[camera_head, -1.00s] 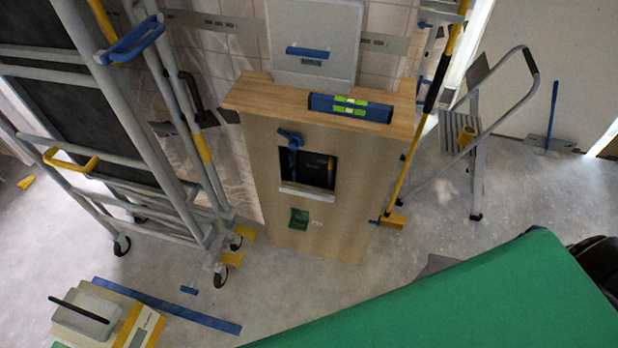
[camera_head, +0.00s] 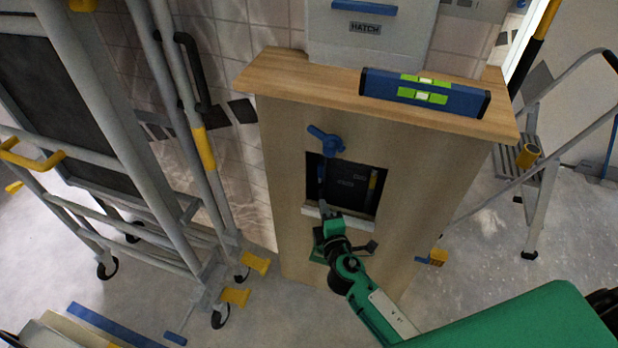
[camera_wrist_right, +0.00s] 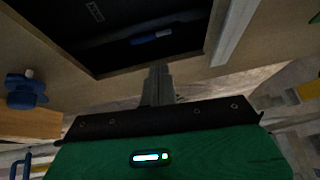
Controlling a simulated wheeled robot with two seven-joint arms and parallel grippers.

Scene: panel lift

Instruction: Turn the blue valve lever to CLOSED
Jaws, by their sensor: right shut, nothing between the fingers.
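The blue valve lever (camera_head: 325,140) is on the front of the wooden cabinet (camera_head: 420,190), above the upper left corner of a dark square opening (camera_head: 352,182). A blue fitting at the left edge of the right wrist view (camera_wrist_right: 25,92) looks like the same lever. My right gripper (camera_head: 323,208) is at the lower left of the opening, below the lever and apart from it. In the wrist view its fingers (camera_wrist_right: 157,75) are together and empty, pointing toward the opening. Any CLOSED mark is too small to read. My left gripper is out of view.
A blue spirit level (camera_head: 425,93) lies on the cabinet top before a grey HATCH panel (camera_head: 370,38). A wheeled metal frame (camera_head: 130,150) stands left, a stepladder (camera_head: 540,190) right. Floor shows between cabinet and ladder.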

